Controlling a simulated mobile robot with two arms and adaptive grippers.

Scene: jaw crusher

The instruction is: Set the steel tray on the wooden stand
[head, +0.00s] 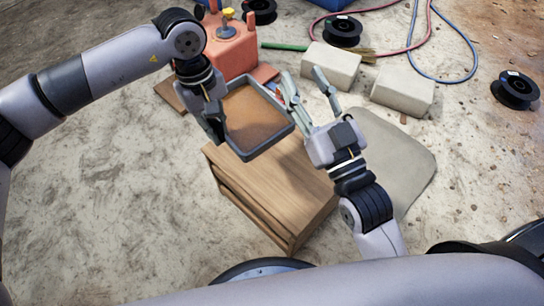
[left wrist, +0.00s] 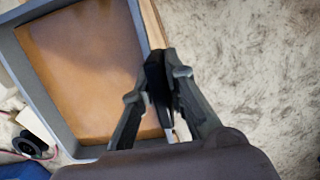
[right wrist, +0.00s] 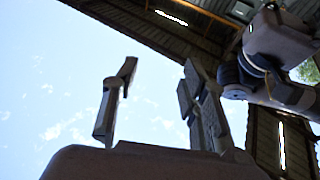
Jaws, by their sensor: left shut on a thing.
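The steel tray (head: 270,145) has a dark grey rim and a brown inside. It is over the far part of the wooden stand (head: 275,190) in the head view; I cannot tell whether it touches the top. My left gripper (head: 214,122) is shut on the tray's left rim. The left wrist view shows its fingers (left wrist: 163,75) at the tray edge (left wrist: 18,60), with a strip of wood (left wrist: 153,25) beyond. My right gripper (head: 306,80) is open and empty, fingers pointing away, just right of the tray. Its spread fingers (right wrist: 158,75) show against sky in the right wrist view.
A red machine (head: 235,50) stands behind the tray. Two pale blocks (head: 332,66) (head: 402,92), a brush (head: 365,56), black spools (head: 343,30) and hoses (head: 445,78) lie behind and right. A grey mat (head: 405,150) lies right of the stand. Floor at left is clear.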

